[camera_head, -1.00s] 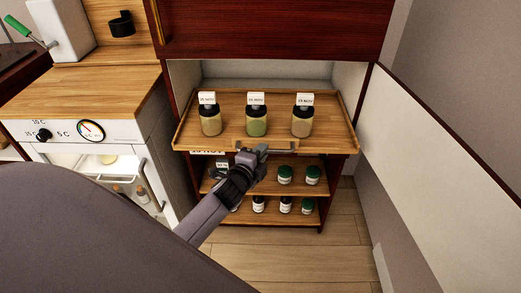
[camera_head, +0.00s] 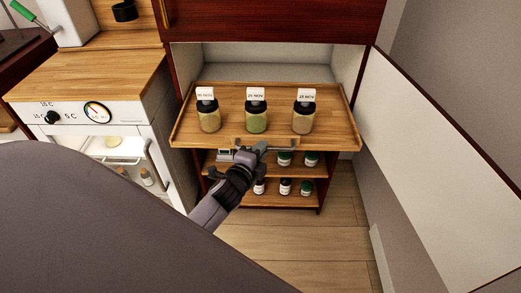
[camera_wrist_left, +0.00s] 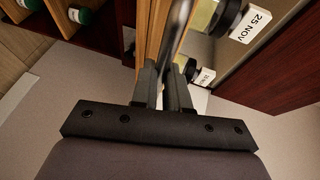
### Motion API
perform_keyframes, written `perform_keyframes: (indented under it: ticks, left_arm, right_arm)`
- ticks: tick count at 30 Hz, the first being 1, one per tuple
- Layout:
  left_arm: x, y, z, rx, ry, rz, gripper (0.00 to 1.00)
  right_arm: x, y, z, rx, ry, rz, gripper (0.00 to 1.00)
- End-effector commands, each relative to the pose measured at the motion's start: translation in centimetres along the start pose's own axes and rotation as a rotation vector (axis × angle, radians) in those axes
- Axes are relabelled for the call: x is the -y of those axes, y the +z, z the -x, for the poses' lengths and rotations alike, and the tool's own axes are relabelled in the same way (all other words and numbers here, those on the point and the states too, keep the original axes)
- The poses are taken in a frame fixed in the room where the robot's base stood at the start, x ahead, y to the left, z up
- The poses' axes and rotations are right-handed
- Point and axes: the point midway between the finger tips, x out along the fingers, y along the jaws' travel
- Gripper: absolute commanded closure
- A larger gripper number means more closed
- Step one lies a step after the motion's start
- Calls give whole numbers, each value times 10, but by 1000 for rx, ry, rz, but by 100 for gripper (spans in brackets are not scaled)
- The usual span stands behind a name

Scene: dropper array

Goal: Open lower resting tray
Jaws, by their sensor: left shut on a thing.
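The wooden tray (camera_head: 240,136) is pulled out from the cabinet and bears three dark-capped jars with date tags: left (camera_head: 209,118), middle (camera_head: 256,119) and right (camera_head: 303,120). The jars stand upright. My left gripper (camera_head: 250,152) is at the tray's front edge, shut on its metal handle (camera_head: 280,149). In the left wrist view the fingers (camera_wrist_left: 166,90) close around the handle bar (camera_wrist_left: 177,30). My right gripper is not in view.
Lower shelves (camera_head: 290,196) beneath the tray hold several small bottles, partly hidden by my arm. A white cabinet door (camera_head: 420,120) stands open at the right. A white appliance (camera_head: 130,130) with a dial stands at the left. The floor (camera_head: 310,240) in front is clear.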

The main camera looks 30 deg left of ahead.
Motion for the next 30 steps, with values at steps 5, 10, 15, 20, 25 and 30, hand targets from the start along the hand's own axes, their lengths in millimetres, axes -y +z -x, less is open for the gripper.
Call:
perform_keyframes:
  ticks: [5, 10, 15, 20, 25, 30]
  left_arm:
    - [0, 1, 0, 1, 0, 0, 69]
    - [0, 0, 0, 1, 0, 0, 61]
    - [0, 0, 1, 0, 0, 0, 61]
    - [0, 0, 12, 0, 1, -1, 61]
    - [-1, 0, 36, 0, 2, -1, 61]
    - [-1, 0, 57, 0, 1, 0, 61]
  right_arm:
    - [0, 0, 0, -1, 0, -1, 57]
    - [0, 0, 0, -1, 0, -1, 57]
    - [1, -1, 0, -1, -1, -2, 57]
    - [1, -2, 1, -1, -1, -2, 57]
    - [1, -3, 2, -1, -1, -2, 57]
    - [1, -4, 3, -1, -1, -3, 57]
